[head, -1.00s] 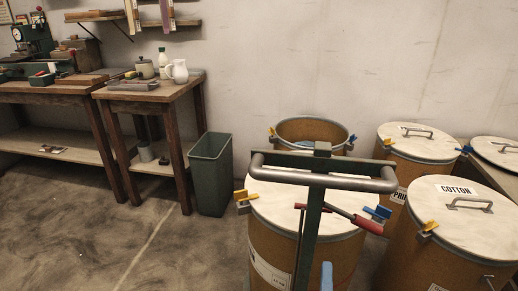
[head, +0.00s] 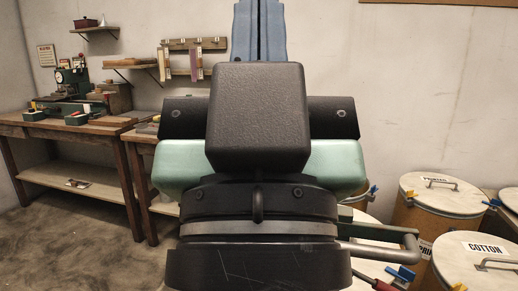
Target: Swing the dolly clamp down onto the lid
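My gripper (head: 258,30) fills the middle of the head view, seen from behind. Its black body and green band are large, and two blue fingers point up at the top edge; the gap between them cannot be judged. The dolly's grey tubular handle (head: 385,248) shows at the right of my arm. Below it, part of the clamp's red grip (head: 378,284) shows at the bottom edge. The pale lid (head: 368,267) of the near drum is mostly hidden behind my arm, with a blue clip (head: 403,273) at its right rim. Whether the clamp touches the lid is hidden.
Drums with pale lids stand at the right, one marked COTTON (head: 486,248), another (head: 443,194) behind it. A wooden workbench (head: 70,140) with a green machine runs along the left. Shelves (head: 185,70) hang on the wall. Bare floor (head: 60,235) is free at lower left.

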